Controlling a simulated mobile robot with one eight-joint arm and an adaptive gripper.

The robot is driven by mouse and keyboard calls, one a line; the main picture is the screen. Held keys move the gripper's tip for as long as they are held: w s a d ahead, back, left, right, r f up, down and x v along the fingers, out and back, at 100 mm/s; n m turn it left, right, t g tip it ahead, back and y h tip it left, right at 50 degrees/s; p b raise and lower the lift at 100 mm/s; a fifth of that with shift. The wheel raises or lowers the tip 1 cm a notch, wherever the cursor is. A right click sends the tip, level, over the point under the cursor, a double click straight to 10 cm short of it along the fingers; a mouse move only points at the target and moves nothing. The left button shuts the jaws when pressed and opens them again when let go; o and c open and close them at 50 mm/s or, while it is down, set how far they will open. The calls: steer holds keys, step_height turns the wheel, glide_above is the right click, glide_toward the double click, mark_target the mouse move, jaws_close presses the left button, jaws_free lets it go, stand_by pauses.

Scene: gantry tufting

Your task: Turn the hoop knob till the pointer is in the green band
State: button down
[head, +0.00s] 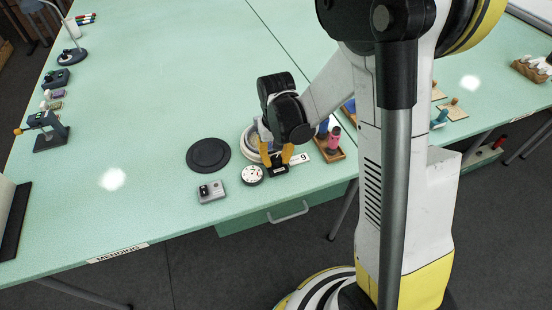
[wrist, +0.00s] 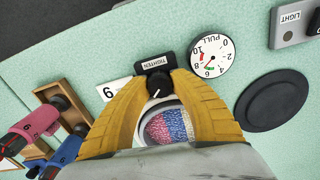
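The hoop knob (wrist: 158,84) is dark with a white mark, on a black block labelled TIGHTEN (wrist: 155,63). My gripper (wrist: 160,80) has its two yellow fingers on either side of the knob, with no clear gap seen. In the head view my gripper (head: 276,153) is low over the black block (head: 277,171). The hoop (wrist: 167,124), with pink, white and blue tufting, lies partly hidden under the fingers. The white PULL dial (wrist: 209,57) shows small red and green marks; I cannot tell surely where its pointer stands. The dial (head: 252,175) is left of the block in the head view.
A black round disc (head: 208,155) and a grey LIGHT box (head: 211,192) lie left of the dial. A wooden rack with spools (head: 333,142) stands close on the right. The green table's front edge is near, with a MENDING label (head: 118,253). The table's left part is mostly clear.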

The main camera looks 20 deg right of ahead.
mark_target(276, 158)
steer(key=shift+n, duration=1.6)
steer(key=c, duration=1.1)
jaws_free()
steer(key=shift+o, duration=0.2)
steer(key=shift+r, duration=0.1)
step_height(276, 158, up, 12)
steer(key=s+r+m+t, duration=0.2)
steer(key=s+r+t, duration=0.5)
steer(key=s, duration=0.6)
